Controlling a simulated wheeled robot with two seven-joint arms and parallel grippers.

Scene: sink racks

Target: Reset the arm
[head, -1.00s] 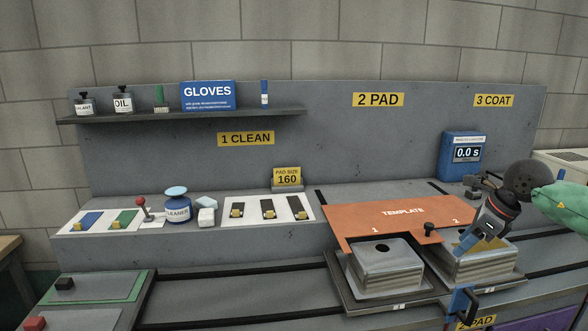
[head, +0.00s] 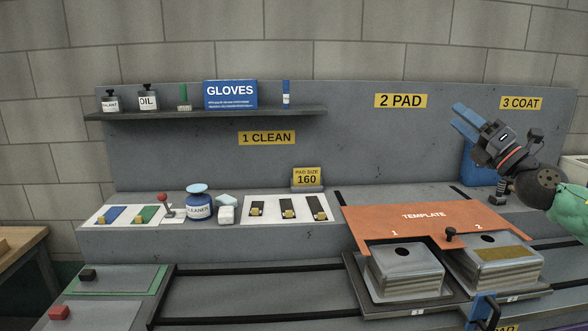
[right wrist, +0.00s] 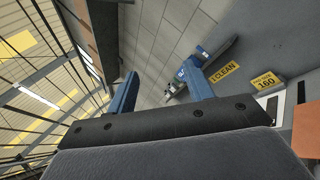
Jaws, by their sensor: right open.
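My right gripper (head: 466,122) is raised at the right of the head view, in front of the back panel and partly covering the blue timer box (head: 477,165). Its two blue fingers point up and left, and it is open and empty. The fingers also show apart in the right wrist view (right wrist: 160,90), with only the wall and shelf beyond them. My left gripper is not in view.
Below the right gripper lies the orange template (head: 375,215) over two stacked metal blocks (head: 405,270). The cleaner bottle (head: 199,205), white pads (head: 226,215) and shelf (head: 200,115) stand further left. The space left of the gripper, before the panel, is clear.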

